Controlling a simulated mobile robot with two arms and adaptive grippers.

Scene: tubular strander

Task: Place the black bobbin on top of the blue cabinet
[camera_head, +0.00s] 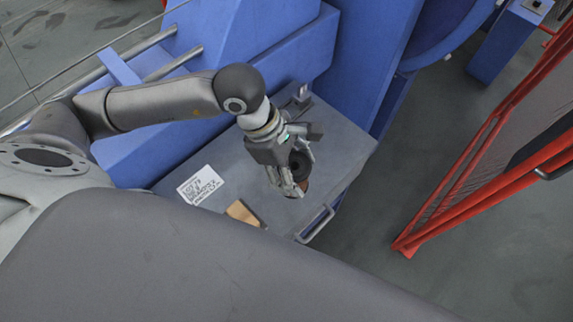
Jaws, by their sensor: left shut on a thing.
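The black bobbin (299,163) is small and dark, with a round top, and sits between the fingers of my left gripper (291,180). The left gripper is shut on it, above the grey top (340,148) of a cabinet-like table. The gripper hides part of the bobbin, and I cannot tell whether the bobbin touches the surface. Blue bodies (355,60) stand behind the grey top; I cannot tell which is the blue cabinet. My right gripper is not in view.
A white printed label sheet (201,185) and a tan block (241,212) lie on the grey top. A metal handle (316,224) is on its front edge. A red-framed barrier (480,150) stands at the right, with open floor (415,155) between.

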